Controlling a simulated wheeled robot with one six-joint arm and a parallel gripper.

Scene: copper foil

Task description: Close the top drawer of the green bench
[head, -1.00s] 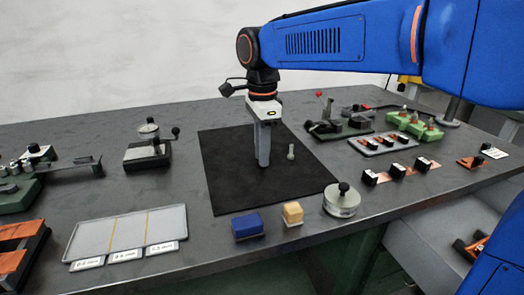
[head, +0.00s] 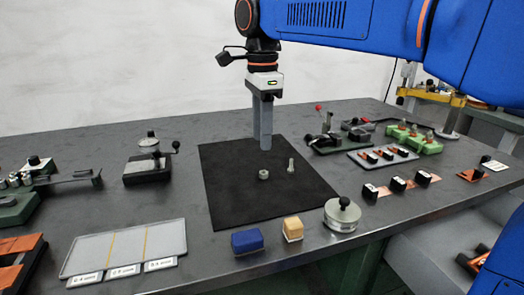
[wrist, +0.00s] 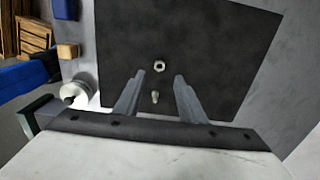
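The bench (head: 100,205) has a dark grey top and a green body (head: 345,262) under its front edge. A light grey, drawer-like surface (head: 425,240) juts out beyond the front edge at the right of the head view. It looks like the pulled-out drawer, but my blue arm and the frame edge partly hide it. In the wrist view a green panel (wrist: 38,113) shows at the left, beyond the bench edge. My gripper (head: 263,146) is above the black mat, well away from the drawer. Its two fingers (wrist: 151,90) are apart and empty.
A nut (head: 264,174) and a bolt (head: 291,165) are on the black mat (head: 240,200). Copper strips with black blocks (head: 398,184) lie at the right.

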